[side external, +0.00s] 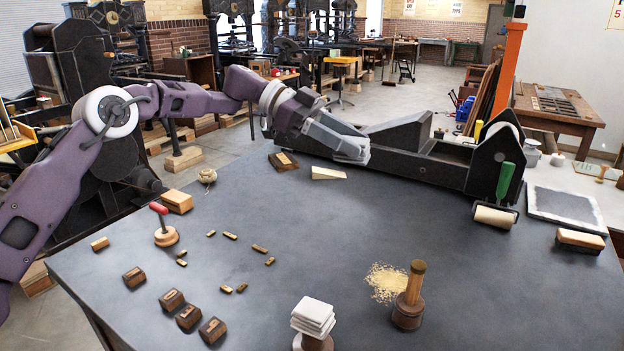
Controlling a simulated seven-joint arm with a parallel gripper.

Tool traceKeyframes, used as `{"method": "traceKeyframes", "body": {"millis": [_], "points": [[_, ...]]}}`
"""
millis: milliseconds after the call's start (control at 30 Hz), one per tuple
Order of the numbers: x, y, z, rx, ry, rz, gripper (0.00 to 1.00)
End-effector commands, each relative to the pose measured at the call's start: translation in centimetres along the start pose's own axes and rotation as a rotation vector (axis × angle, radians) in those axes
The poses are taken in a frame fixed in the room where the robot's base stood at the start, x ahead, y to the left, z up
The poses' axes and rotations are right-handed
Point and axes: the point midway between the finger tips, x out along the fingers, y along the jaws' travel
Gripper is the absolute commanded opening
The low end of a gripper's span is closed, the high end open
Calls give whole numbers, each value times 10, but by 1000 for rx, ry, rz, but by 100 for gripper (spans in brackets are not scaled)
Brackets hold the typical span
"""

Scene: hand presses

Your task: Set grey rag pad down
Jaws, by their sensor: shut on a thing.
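My gripper (352,148) is at the back of the dark table, beside the left end of the long black press bed. It points down to the right, with its jaws shut on the grey rag pad. The pad blends with the grey fingers, so its outline and any contact below are hard to tell. A stack of pale folded pads (313,316) sits on a round wooden base at the front edge, far from my gripper.
The black press bed (430,160) runs along the back right of the table (330,225). A green-handled roller (495,216), a wooden-handled tool (409,300) and several small type blocks stand around. The table's middle is mostly clear.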

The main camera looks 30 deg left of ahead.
Motion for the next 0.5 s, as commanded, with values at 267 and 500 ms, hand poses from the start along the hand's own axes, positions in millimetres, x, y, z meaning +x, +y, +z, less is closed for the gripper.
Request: {"method": "traceKeyframes", "body": {"millis": [267, 500], "points": [[1, -22, 35, -56, 2, -110, 2], [2, -43, 128, -174, 9, -385, 2]]}}
